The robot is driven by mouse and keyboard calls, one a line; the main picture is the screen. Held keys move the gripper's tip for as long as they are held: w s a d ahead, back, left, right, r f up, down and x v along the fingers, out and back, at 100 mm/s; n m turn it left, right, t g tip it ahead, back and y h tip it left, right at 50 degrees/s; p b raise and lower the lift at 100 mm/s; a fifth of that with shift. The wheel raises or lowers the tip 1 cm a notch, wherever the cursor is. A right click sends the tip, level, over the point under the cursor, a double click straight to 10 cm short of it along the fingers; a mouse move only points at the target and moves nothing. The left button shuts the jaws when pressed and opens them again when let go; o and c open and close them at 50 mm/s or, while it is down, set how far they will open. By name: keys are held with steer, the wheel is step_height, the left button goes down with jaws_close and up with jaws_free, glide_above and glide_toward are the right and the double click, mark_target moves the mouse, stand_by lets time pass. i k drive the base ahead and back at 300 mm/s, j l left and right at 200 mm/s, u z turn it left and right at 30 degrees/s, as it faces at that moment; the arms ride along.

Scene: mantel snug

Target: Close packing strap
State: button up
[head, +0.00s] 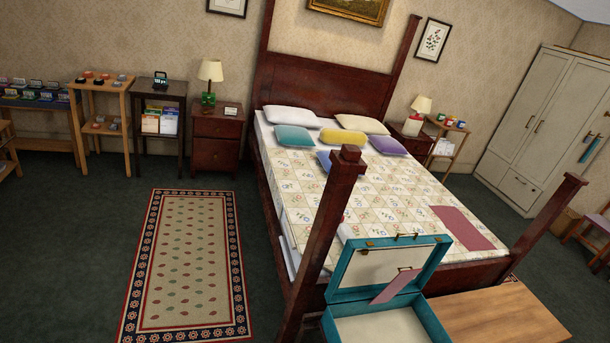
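A teal case (432,324) stands open in the front at the foot of the bed, its lid (388,266) raised and leaning back. The inside is pale and looks empty apart from a flat pink strip (398,285). This strip, which may be the packing strap, lies slanted across the lower lid and the case's back edge. Its ends show no clear fastening. Small brass-coloured fittings sit on the lid's top edge. The case's bottom is cut off by the picture's lower edge. My gripper is not in view.
A wooden bench top (495,318) lies right of the case. The four-poster bed (322,235) stands behind, its near post left of the case. A patterned rug (187,265) lies left on open green carpet. Nightstands (216,140) and a wardrobe (540,130) line the walls.

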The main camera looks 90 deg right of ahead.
mark_target(403, 277)
steer(key=i+z, duration=0.4)
steer(key=i+j+z, duration=0.2)
steer(key=i+z, duration=0.4)
steer(key=z, duration=0.25)
steer(key=i+z, duration=0.2)
steer(key=z, duration=0.25)
steer(key=i+z, duration=0.15)
steer(key=z, duration=0.25)
steer(key=i+j+z, duration=0.15)
steer(key=z, duration=0.25)
steer(key=i+j+z, duration=0.1)
steer(key=z, duration=0.3)
steer(key=i+j+z, duration=0.2)
steer(key=z, duration=0.3)
steer(key=i+j+z, duration=0.25)
steer(key=z, duration=0.2)
steer(key=i+j+z, duration=0.1)
steer(key=j+z, duration=0.25)
steer(key=z, duration=0.15)
steer(key=i+j+z, duration=0.1)
steer(key=j+z, duration=0.4)
steer(key=i+j+z, duration=0.1)
steer(key=j+z, duration=0.2)
steer(key=j, duration=0.25)
steer(key=i, duration=0.65)
